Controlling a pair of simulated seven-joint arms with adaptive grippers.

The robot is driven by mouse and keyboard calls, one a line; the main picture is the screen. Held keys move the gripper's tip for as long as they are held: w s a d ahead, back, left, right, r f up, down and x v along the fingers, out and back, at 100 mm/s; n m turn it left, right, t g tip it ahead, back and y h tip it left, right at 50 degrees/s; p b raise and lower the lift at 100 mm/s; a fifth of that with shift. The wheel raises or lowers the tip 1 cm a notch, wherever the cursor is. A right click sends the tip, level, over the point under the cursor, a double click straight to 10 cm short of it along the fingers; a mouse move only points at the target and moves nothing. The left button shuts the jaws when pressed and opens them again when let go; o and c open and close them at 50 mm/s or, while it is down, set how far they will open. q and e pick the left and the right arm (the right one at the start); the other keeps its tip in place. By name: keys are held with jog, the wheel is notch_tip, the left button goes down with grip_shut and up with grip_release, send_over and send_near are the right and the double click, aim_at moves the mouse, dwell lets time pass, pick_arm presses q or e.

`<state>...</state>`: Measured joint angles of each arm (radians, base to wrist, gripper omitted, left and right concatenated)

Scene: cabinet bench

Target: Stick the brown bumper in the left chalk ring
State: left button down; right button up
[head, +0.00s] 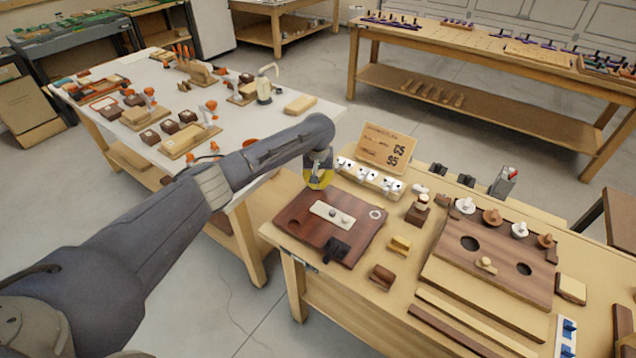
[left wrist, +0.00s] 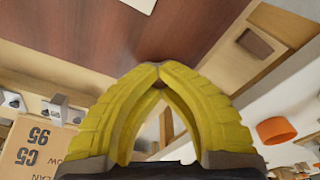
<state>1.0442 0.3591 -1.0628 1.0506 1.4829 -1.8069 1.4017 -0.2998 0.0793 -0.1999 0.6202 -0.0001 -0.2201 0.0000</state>
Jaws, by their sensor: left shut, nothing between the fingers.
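The dark brown panel (head: 350,238) lies flat on the near bench. A white chalk ring (head: 376,214) is near its right edge. A small dark round mark (head: 294,223) is near its left edge; I cannot tell whether it is a bumper or a ring. A pale strip (head: 322,209) with small dark spots lies mid-panel; no brown bumper is clearly identifiable. My left gripper (head: 318,187) is shut and empty at the panel's back edge, and its yellow fingertips meet in the left wrist view (left wrist: 158,70). My right gripper is out of view.
A black block (head: 336,249) sits at the panel's front edge. A sign (head: 384,148) and a row of white blocks (head: 368,178) stand behind it. Yellow (head: 400,245) and brown (head: 382,277) blocks and a larger wooden board (head: 480,290) lie to the right.

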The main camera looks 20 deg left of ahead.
pick_arm(q)
jog(key=shift+s+f, duration=0.15)
jog(key=shift+f, duration=0.05)
dwell(0.7)
jog(key=c, duration=1)
grip_release()
jog(key=shift+r, duration=0.15)
jog(key=shift+r, duration=3.7)
